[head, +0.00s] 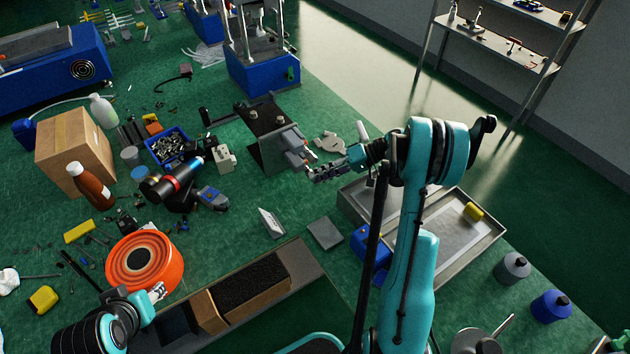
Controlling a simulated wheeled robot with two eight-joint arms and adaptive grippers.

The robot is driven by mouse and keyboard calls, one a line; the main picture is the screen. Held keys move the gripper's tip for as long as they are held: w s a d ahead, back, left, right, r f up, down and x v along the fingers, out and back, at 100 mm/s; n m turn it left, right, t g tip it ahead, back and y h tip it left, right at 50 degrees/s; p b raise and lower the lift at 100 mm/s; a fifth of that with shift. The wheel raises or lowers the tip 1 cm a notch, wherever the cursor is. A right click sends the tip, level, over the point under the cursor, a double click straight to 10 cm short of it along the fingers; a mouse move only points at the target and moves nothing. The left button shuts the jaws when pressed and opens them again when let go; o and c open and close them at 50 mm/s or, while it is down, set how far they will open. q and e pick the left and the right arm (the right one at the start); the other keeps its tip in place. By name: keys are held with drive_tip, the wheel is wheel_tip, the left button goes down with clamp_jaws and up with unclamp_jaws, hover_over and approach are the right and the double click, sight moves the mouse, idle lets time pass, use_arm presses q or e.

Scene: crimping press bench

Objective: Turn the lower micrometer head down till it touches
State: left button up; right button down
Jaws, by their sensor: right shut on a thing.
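A dark angled stand (262,137) stands on the green bench in the middle of the head view. A grey block (291,146) is on its right side, with a small reddish part near the gripper. My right gripper (318,172) reaches in from the right, low beside this block. It is shut on the lower micrometer head, which its fingers largely hide. I cannot tell whether the micrometer touches anything. My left gripper (157,292) is at the lower left beside an orange spool (145,262), apart from the stand; its finger gap is too small to read.
A metal tray (480,254) with a yellow item lies under my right arm. A blue bin of metal parts (169,147), a cardboard box (73,152) and a black-and-blue cylindrical tool (172,183) crowd the left. A blue press (262,68) stands behind. A long dark-and-wood tray (308,252) lies in front.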

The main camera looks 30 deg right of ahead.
drive_tip(key=c, duration=1.3)
unclamp_jaws()
drive_tip(key=shift+p+v, duration=0.6)
drive_tip(key=shift+v, duration=2.45)
